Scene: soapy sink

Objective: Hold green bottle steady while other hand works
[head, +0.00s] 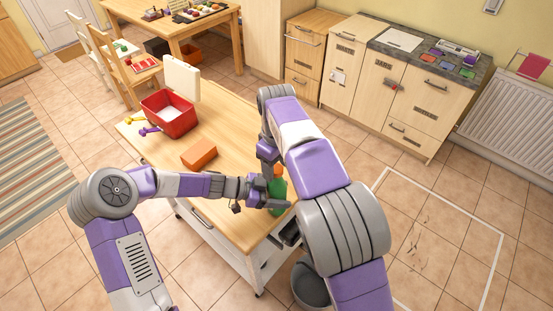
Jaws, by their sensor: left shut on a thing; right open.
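The green bottle (279,190) stands near the right edge of the wooden island top, with an orange top (278,171). My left gripper (268,201) comes in from the left and is shut on the bottle's body. My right gripper (268,158) is open and points down close to the bottle's top; I cannot tell whether it touches it. My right arm and the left gripper hide part of the bottle.
On the island top (225,115) are an orange block (199,154), a red tub (181,126) with white contents, and small yellow and purple items at the left edge. Bare wood lies between the block and my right arm. A counter (375,80) stands behind.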

